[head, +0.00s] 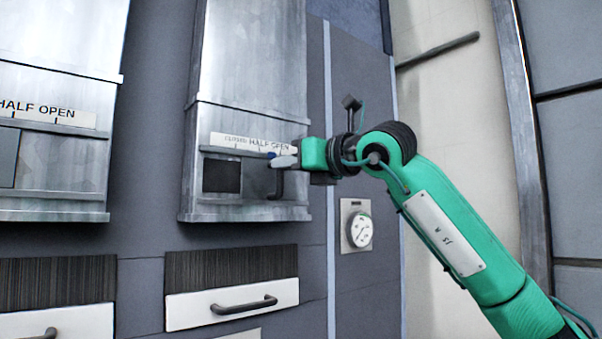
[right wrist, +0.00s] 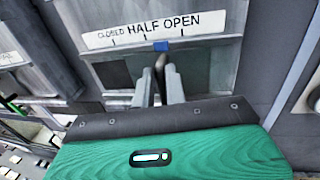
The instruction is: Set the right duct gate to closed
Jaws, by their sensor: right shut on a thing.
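The right duct gate (head: 250,207) is on the metal duct in the middle of the head view. Its label (right wrist: 155,30) reads CLOSED, HALF, OPEN from left to right in the right wrist view. A blue pointer (right wrist: 161,46) sits below the label, between the HALF and OPEN marks. A dark opening (head: 221,176) shows left of the gate handle (head: 277,186). My right gripper (head: 284,160) is at the handle from the right, shut on it. In the right wrist view the handle (right wrist: 160,64) stands between the fingers. My left gripper is not in view.
A second duct (head: 50,165) with a similar label stands at the left. Below are drawers with dark handles (head: 243,304). A round dial (head: 359,229) is on the wall right of the duct, below my right forearm.

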